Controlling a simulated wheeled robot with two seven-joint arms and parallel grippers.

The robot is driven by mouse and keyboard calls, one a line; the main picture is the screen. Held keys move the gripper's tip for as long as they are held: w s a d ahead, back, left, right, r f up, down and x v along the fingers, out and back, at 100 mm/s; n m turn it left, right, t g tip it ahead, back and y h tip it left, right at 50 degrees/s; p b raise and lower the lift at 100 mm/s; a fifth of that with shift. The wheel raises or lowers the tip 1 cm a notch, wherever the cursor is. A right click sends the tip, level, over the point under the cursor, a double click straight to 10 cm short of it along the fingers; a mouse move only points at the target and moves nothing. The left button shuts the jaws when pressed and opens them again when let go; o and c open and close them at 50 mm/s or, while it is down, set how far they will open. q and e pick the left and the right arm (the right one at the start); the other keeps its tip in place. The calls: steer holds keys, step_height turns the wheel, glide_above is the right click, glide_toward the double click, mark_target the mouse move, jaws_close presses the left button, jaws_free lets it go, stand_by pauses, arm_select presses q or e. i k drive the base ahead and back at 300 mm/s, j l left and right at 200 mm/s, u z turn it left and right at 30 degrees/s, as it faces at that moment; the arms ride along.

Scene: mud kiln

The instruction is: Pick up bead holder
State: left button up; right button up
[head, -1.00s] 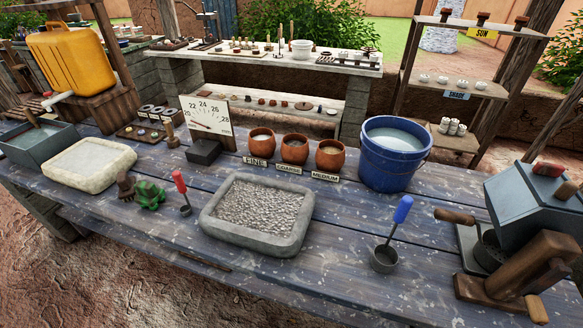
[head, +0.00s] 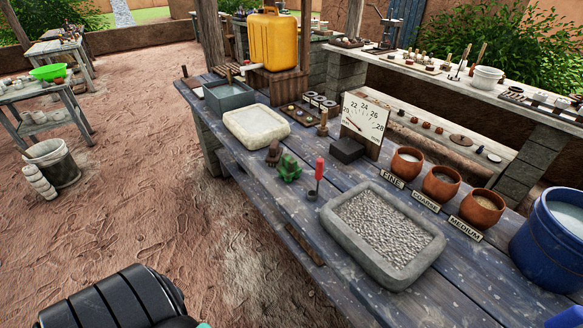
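I cannot tell for sure which thing is the bead holder. A small wooden tray (head: 298,115) with small round pieces lies on the blue plank table, behind the pale stone basin. Small round items also stand on the back bench (head: 425,68), too small to tell apart. A black ribbed part of my arm shows at the bottom left, apart from the table. Neither of my grippers is in view.
The blue table (head: 320,262) bears a pale basin (head: 257,125), a gravel tray (head: 383,233), a green frog figure (head: 290,167), a red-handled scoop (head: 317,180), a dial (head: 364,120), clay pots (head: 441,183) and a blue bucket (head: 549,241). Bare ground (head: 150,205) lies left of it.

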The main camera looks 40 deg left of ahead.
mark_target(289, 169)
steer(key=u, duration=1.5)
steer(key=i+j+z, duration=0.3)
steer(key=z, duration=0.2)
